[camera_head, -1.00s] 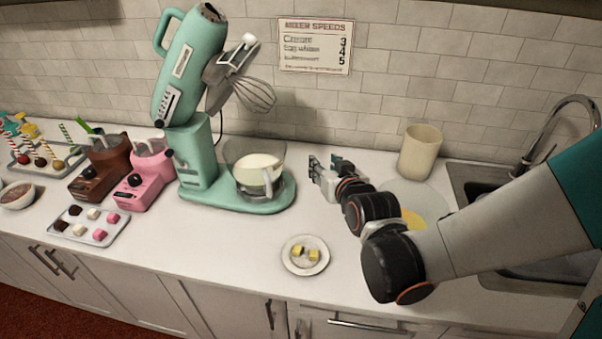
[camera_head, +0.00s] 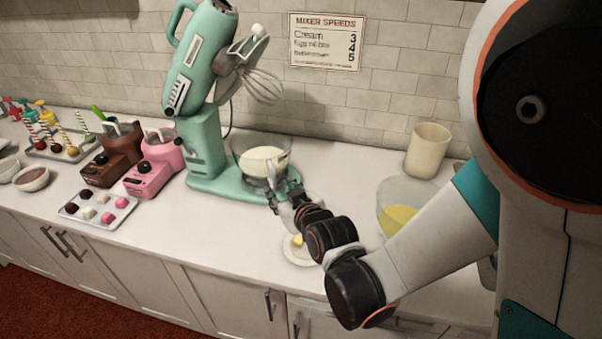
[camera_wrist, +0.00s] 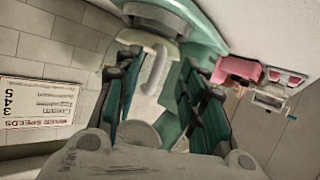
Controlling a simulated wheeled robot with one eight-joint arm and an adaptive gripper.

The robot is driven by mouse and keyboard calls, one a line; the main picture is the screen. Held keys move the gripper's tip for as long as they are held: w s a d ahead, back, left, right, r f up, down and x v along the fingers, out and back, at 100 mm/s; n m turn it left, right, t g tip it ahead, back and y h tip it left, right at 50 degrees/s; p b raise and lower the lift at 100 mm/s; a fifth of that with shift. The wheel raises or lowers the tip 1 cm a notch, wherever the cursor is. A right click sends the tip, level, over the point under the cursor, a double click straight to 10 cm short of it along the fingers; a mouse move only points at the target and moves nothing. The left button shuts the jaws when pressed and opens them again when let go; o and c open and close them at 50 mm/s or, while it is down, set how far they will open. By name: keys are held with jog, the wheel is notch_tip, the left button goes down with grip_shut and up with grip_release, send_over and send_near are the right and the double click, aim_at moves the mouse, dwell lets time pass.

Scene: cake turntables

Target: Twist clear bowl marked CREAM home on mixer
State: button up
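The clear bowl (camera_head: 240,160) with white cream stands on the base of the teal mixer (camera_head: 206,150). Its CREAM marking is not readable. The mixer head is tilted up, with the whisk (camera_head: 262,87) hanging above and apart from the bowl. My gripper (camera_head: 281,184) is at the bowl's right front side and hides part of it. In the wrist view, my gripper's dark fingers (camera_wrist: 160,85) are spread apart, with a pale curved handle (camera_wrist: 154,72) between them. Whether either finger touches it cannot be told.
A plate with yellow pieces (camera_head: 291,250) lies below my arm. A clear bowl with yellow contents (camera_head: 383,205) and a beige canister (camera_head: 428,150) stand to the right. Pink (camera_head: 157,165) and brown (camera_head: 115,150) small machines and a sweets tray (camera_head: 75,216) are at left.

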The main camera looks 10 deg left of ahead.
aim_at(275, 186)
jog(key=b+x, duration=0.1)
jog(key=x, duration=0.6)
grip_shut()
jog(key=shift+s+a+m+t+h+b, duration=0.3)
jog(key=shift+a+m+t+h+b, duration=0.15)
jog(key=shift+a+m+h, duration=0.25)
jog(key=shift+s+a+m+t+h+b, duration=0.25)
jog(key=shift+a+m+h+b, duration=0.05)
jog(key=shift+a+m+h, duration=0.45)
jog(key=shift+a, duration=0.1)
